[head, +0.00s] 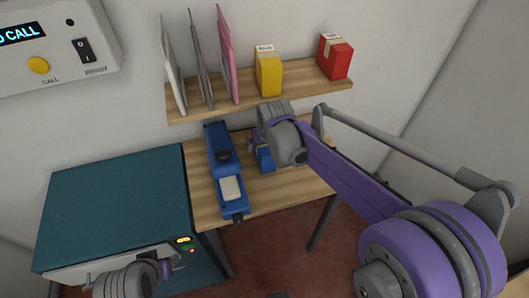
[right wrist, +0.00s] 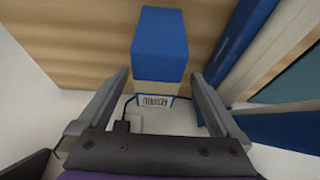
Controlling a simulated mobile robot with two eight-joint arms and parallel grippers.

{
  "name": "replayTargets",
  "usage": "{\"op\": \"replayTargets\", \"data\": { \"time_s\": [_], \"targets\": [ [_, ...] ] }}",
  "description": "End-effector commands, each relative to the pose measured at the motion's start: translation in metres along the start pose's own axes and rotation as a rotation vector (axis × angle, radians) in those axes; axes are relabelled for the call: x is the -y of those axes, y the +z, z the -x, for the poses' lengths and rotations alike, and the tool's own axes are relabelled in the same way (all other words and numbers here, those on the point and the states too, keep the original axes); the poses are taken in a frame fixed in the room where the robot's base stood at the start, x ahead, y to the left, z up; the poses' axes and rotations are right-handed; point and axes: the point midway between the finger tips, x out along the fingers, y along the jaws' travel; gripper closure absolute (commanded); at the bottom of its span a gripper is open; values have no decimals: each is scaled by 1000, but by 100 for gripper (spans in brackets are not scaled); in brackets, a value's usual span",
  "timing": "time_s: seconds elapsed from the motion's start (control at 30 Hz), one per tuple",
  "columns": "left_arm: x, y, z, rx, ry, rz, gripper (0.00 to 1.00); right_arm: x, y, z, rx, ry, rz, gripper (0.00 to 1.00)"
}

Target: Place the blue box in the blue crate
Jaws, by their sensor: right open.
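The blue box (head: 265,160) stands on the wooden table, partly hidden by my right gripper in the head view. In the right wrist view the blue box (right wrist: 160,45) shows a pale band and a barcode label. My right gripper (head: 257,148) is open; its fingers (right wrist: 158,80) lie to either side of the box with visible gaps. My left arm's end (head: 130,281) is at the lower left by the teal cabinet; its fingers cannot be made out. I cannot make out a blue crate in either view.
A long blue device (head: 222,168) with a black knob lies just left of the box. A shelf (head: 205,105) above holds upright envelopes, a yellow box (head: 269,75) and a red box (head: 335,58). A teal cabinet (head: 115,205) stands left. The table's front right is bare.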

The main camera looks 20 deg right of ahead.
Motion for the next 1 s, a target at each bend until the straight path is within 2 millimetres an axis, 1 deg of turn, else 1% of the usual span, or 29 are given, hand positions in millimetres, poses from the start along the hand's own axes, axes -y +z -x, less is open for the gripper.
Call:
{"op": "replayTargets", "data": {
  "time_s": [0.1,0.2,0.3,1.0],
  "targets": [
    [0,0,0,0,0,0,50,-4,-2,-20,0,0,-1,0],
    [0,1,-1,0,0,0,50,-4,-2,-34,0,0,0,0],
    [0,1,-2,1,0,0,50,-4,-1,-42,0,0,0,0],
    [0,3,-5,2,0,0,50,-4,1,-47,0,0,0,0]
  ]
}}
